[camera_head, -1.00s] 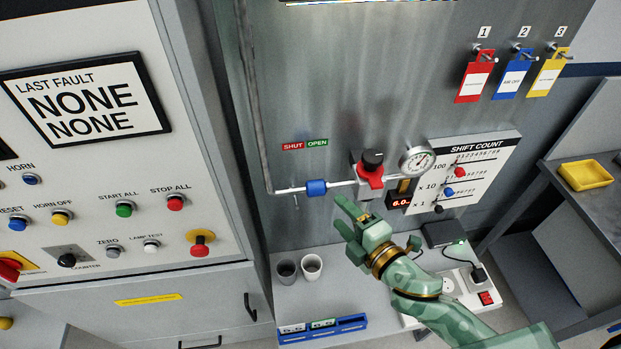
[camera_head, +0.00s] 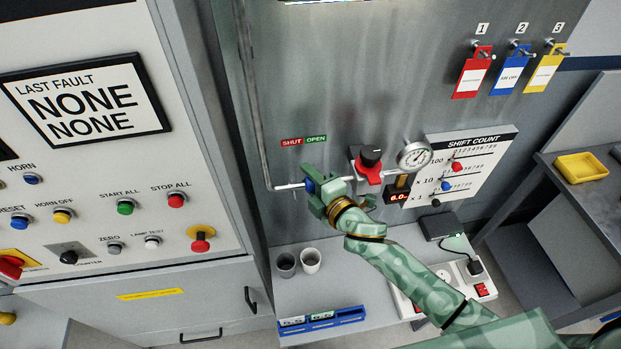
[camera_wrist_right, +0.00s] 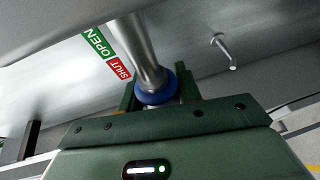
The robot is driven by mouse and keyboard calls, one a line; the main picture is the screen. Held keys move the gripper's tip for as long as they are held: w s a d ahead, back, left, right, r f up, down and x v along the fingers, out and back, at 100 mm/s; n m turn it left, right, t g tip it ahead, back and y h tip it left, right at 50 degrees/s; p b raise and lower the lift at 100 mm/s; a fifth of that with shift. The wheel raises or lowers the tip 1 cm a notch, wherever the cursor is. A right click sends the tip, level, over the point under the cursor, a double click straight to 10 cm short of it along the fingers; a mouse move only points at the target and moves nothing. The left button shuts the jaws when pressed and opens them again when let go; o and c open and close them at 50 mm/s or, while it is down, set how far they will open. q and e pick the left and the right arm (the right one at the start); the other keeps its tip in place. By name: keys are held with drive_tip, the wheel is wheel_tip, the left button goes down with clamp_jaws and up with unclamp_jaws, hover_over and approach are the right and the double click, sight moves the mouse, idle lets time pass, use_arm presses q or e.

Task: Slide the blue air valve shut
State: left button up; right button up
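The blue air valve (camera_head: 310,187) is a blue sleeve on a thin horizontal pipe, below the red SHUT and green OPEN labels (camera_head: 304,141). My right gripper (camera_head: 312,187) reaches it from the right, with one finger above and one below, hiding much of it. In the right wrist view, the blue sleeve (camera_wrist_right: 156,96) sits between the two green fingers, around the pipe (camera_wrist_right: 142,55). The fingers look spread astride the sleeve; firm contact is not visible. My left gripper is not in view.
A black-and-red knob (camera_head: 369,165) and a round gauge (camera_head: 414,156) sit right of the valve. Two cups (camera_head: 310,261) and a blue rack (camera_head: 322,326) stand on the bench below. A control cabinet (camera_head: 120,190) stands at left. A peg (camera_wrist_right: 222,50) sticks out from the panel.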

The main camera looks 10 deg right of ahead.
drive_tip(key=c, duration=0.4)
drive_tip(key=shift+s+a, duration=0.1)
drive_tip(key=shift+a, duration=1.55)
drive_tip(key=o, duration=1)
drive_tip(key=shift+a, duration=0.15)
drive_tip(key=shift+b+v, duration=1.2)
drive_tip(key=shift+v, duration=6.95)
drive_tip(key=shift+s, duration=0.1)
